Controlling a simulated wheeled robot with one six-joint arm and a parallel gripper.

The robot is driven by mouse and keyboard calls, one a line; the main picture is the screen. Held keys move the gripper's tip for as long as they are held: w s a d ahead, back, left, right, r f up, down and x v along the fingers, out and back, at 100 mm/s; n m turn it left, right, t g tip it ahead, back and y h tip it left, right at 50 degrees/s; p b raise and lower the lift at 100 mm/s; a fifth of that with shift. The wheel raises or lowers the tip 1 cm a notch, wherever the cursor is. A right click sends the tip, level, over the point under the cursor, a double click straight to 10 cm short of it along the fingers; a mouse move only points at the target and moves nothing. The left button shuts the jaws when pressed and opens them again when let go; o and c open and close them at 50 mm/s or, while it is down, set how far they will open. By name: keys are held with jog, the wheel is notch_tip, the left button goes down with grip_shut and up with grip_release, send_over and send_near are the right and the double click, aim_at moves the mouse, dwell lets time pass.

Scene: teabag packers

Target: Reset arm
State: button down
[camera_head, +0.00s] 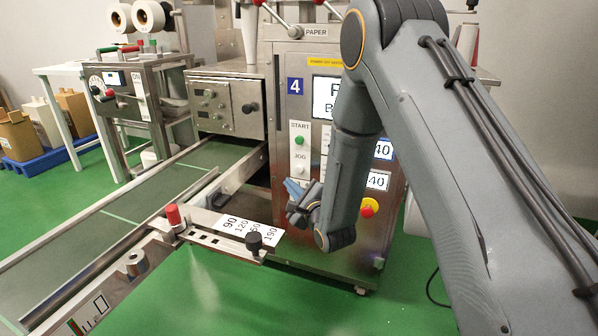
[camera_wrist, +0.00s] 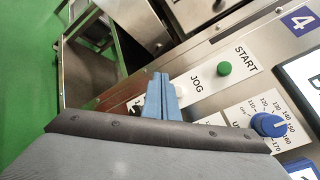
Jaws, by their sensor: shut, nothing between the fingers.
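My gripper (camera_head: 293,188) has blue fingers and hangs in front of the packing machine (camera_head: 284,240), close to its control panel. It also shows in the wrist view (camera_wrist: 160,82), with its two blue fingers together and nothing between them. In the wrist view the fingers point toward the panel near the JOG label; whether they touch it I cannot tell. My arm comes in from the right and hides part of the machine's screen and panel.
A green START button (camera_wrist: 224,68) and a blue dial (camera_wrist: 268,124) sit on the panel. A red emergency knob (camera_head: 369,207) is right of my gripper. A conveyor (camera_head: 120,215) with a metal arm and number scale (camera_head: 250,230) lies to the left. Green floor is clear in front.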

jog(key=s+d+r+n+g+h, duration=0.25)
jog(key=s+n+g, duration=0.4)
jog(key=s, duration=0.75)
jog(key=s+d+r+n+g+h, duration=0.2)
jog(key=s+d+r+n+g, duration=0.2)
jog(key=s+n, duration=0.75)
jog(key=s+d+r+n+g+h, duration=0.25)
jog(key=s+n+g, duration=0.35)
jog(key=s, duration=1)
jog(key=s+d+r+m+t+p, duration=0.1)
jog(key=d+r+m+p, duration=0.2)
jog(key=d+r+p, duration=1.1)
jog(key=shift+s+r+h+p, duration=0.3)
jog(key=shift+r+p, duration=0.7)
jog(key=shift+p, duration=3.3)
